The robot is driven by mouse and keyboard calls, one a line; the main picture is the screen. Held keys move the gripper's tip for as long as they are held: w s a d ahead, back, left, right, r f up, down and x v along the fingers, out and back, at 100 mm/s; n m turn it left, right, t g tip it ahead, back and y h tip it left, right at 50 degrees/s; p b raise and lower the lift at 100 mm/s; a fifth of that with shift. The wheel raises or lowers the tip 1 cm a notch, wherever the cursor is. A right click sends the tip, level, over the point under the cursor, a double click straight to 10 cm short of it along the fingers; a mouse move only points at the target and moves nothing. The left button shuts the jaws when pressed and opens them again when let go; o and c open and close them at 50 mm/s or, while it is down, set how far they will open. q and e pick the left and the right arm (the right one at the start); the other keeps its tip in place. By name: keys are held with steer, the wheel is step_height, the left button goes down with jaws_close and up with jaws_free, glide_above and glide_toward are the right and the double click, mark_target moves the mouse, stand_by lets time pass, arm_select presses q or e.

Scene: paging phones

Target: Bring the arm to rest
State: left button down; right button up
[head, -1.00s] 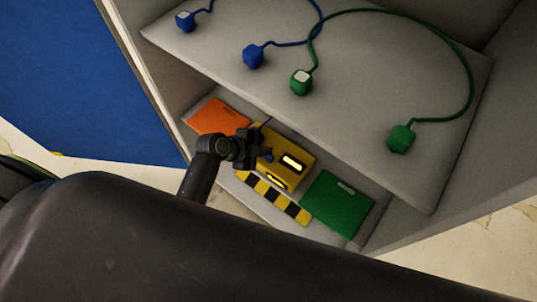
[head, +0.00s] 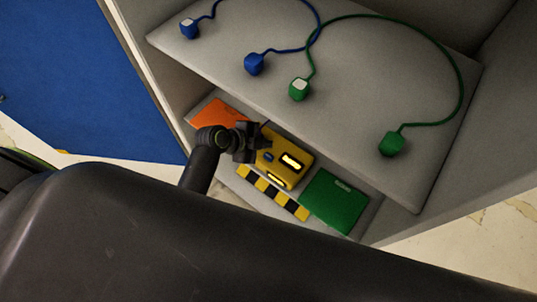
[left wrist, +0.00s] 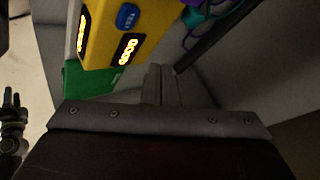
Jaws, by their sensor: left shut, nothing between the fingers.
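My left gripper (head: 255,143) is shut and empty in the head view, just above and to the left of the yellow device on the lower shelf. It also shows in the left wrist view (left wrist: 160,75), its fingers together, with nothing between them. The yellow device (head: 289,167) has lit displays and a blue button; in the left wrist view the device (left wrist: 115,35) is near the top left, apart from the fingertips. My large dark arm link crosses the front of the head view.
An orange pad (head: 217,112) and a green pad (head: 334,201) lie beside the device, with a yellow-black striped strip (head: 272,193) in front. The upper shelf (head: 350,100) above holds blue plugs (head: 255,64) and green plugs (head: 392,144) on cords.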

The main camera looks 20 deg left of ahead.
stand_by(0.3)
arm_select(q)
steer(key=s+a+r+n+g+y, duration=0.1)
steer(key=s+a+r+n+y, duration=0.3)
steer(key=s+a+n, duration=0.6)
steer(key=s+a+r+n+g+y, duration=0.2)
steer(key=s+a+r+n+y, duration=0.35)
steer(key=s, duration=0.75)
step_height(320, 180, down, 24)
steer(key=a+n+g+h+p, duration=0.1)
steer(key=a+n+h+p, duration=0.1)
steer(key=n, duration=0.1)
steer(key=s+d+f+g+p, duration=0.1)
steer(key=s+f+p, duration=0.1)
steer(key=s+f, duration=1.2)
steer(key=shift+s+d, duration=0.2)
steer(key=shift+s, duration=0.2)
arm_select(e)
steer(key=shift+s+a+r, duration=0.2)
steer(key=shift+s+r, duration=0.9)
steer(key=shift+r, duration=0.1)
